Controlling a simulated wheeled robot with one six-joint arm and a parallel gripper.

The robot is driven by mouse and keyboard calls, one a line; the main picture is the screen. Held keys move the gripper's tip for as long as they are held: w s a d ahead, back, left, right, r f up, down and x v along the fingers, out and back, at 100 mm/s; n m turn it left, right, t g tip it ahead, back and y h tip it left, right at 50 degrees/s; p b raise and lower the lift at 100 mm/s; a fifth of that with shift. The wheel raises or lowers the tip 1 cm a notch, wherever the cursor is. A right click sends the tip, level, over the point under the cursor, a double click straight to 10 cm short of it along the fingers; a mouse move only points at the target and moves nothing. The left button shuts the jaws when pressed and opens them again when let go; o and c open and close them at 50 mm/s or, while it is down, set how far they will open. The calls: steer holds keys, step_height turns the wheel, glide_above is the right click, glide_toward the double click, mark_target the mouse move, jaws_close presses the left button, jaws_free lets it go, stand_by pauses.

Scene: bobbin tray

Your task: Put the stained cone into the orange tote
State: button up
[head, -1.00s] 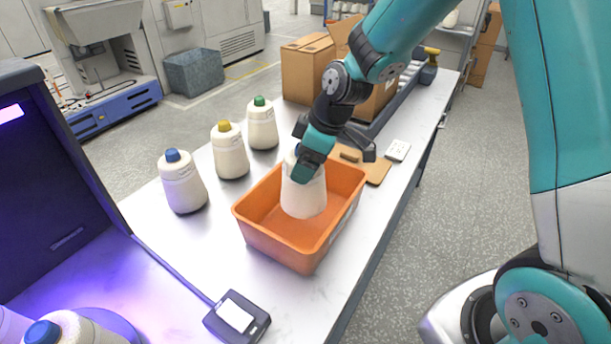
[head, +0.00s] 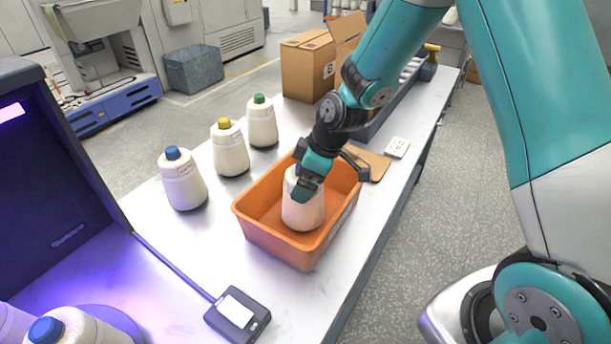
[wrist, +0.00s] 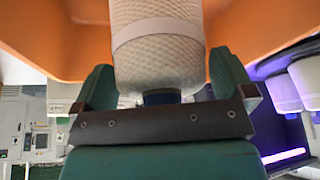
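A white cone (head: 303,213) with a blue cap is upright inside the orange tote (head: 262,240). My gripper (head: 308,188) is shut on its upper part from above. In the wrist view the cone (wrist: 158,45) sits between the two green fingers, with a pale band around it and its blue cap near the palm. No stain shows on the visible side. The cone's base is low in the tote; whether it touches the floor I cannot tell.
Three cones stand left of the tote, with blue (head: 182,180), yellow (head: 229,150) and green (head: 262,122) caps. A black device (head: 237,315) is in front. A brown board (head: 372,163) and white plate (head: 397,148) lie beyond.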

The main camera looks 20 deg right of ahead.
steer(key=shift+r, duration=0.25)
steer(key=b+v, duration=0.1)
steer(key=v, duration=1)
steer(key=s+a+r+m+g, duration=0.1)
steer(key=s+a+r+m, duration=0.1)
steer(key=s, duration=0.9)
steer(key=s+a+r+m+g, duration=0.1)
steer(key=s+a+r, duration=0.4)
steer(key=s, duration=0.6)
steer(key=shift+s+a+m, duration=0.25)
steer(key=shift+a+m, duration=0.55)
steer(key=shift+m, duration=0.1)
